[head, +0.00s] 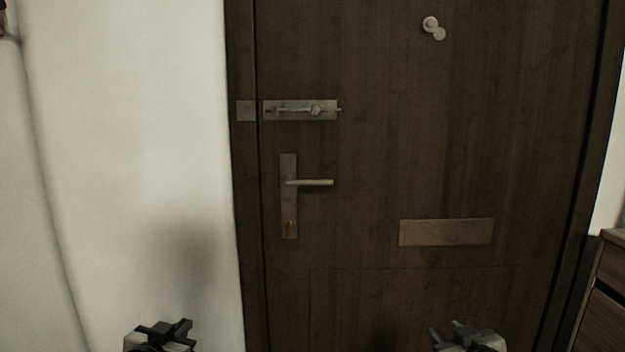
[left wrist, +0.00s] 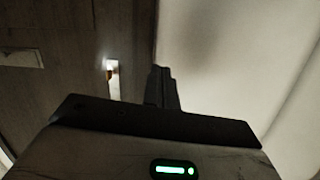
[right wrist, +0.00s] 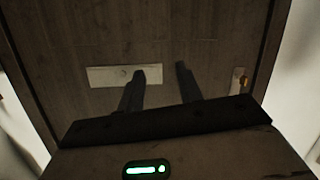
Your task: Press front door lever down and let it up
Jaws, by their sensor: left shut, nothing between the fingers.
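The dark wooden front door (head: 380,180) is in its frame, facing me. Its lever (head: 312,182) is a pale bar lying level and pointing right from an upright metal plate (head: 289,215) near the door's left edge. My left gripper (head: 168,328) is low and to the left of the lever, apart from it, in front of the white wall. In the left wrist view its fingers (left wrist: 160,85) are together and empty, and part of the lever plate (left wrist: 113,85) shows beside them. My right gripper (head: 447,328) is low on the right; its fingers (right wrist: 160,75) are apart and empty.
A sliding bolt (head: 300,110) sits above the lever. A mail slot plate (head: 446,232) is lower right of it, and a round peephole cover (head: 432,26) is high up. A wooden chest of drawers (head: 605,295) stands at the right edge. The space before the lever is clear.

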